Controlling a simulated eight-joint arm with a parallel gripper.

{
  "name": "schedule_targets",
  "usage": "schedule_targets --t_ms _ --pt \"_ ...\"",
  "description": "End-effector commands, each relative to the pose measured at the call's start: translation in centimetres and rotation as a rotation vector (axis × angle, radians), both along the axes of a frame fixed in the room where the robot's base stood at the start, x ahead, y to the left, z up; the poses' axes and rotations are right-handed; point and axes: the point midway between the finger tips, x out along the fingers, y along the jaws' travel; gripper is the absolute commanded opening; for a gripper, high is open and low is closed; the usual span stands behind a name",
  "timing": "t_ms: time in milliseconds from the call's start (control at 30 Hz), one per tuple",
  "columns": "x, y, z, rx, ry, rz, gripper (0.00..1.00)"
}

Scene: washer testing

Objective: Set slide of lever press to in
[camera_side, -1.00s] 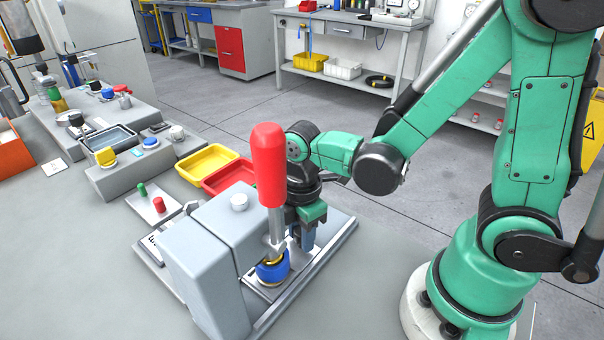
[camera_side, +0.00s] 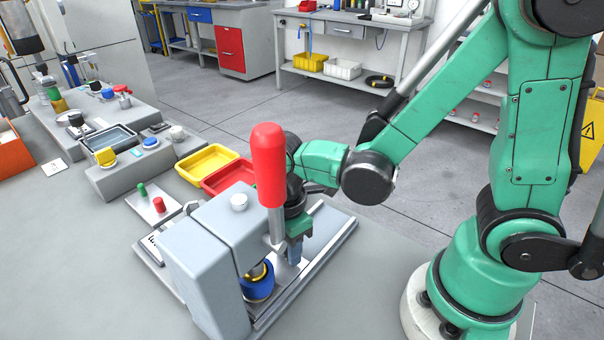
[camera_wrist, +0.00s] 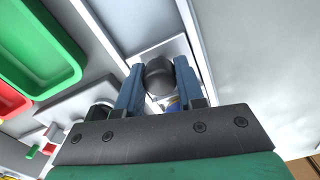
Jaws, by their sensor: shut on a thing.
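The lever press has a grey body (camera_side: 200,250) and an upright lever with a red grip (camera_side: 268,165). Its slide runs on a metal rail plate (camera_side: 325,235). A blue and yellow round part (camera_side: 258,285) is at the slide's inner end, partly under the press head. My gripper (camera_side: 295,255) is low over the rail, behind the lever. In the wrist view my gripper (camera_wrist: 159,75) has its two blue fingers shut on a dark round knob (camera_wrist: 159,78) on the slide. The side view hides this knob.
A yellow tray (camera_side: 207,160) and a red tray (camera_side: 228,176) lie behind the press. A small plate with green and red buttons (camera_side: 155,203) is left of them. Grey consoles (camera_side: 130,170) stand at the left. The bench in front is clear.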

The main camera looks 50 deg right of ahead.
Motion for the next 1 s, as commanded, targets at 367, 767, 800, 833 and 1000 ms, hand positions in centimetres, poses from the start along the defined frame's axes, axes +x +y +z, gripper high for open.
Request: schedule_targets --t_ms 367,767,800,833,1000 --pt "0.0 0.5 0.0 0.014 -0.001 0.006 0.61" --pt "0.0 -0.1 0.0 0.010 -0.001 0.000 0.65" --pt "0.0 -0.4 0.0 0.010 -0.001 -0.002 0.65" --pt "0.0 -0.7 0.0 0.010 -0.001 -0.002 0.65" --pt "0.0 -3.4 0.2 0.010 -0.002 -0.005 0.65"
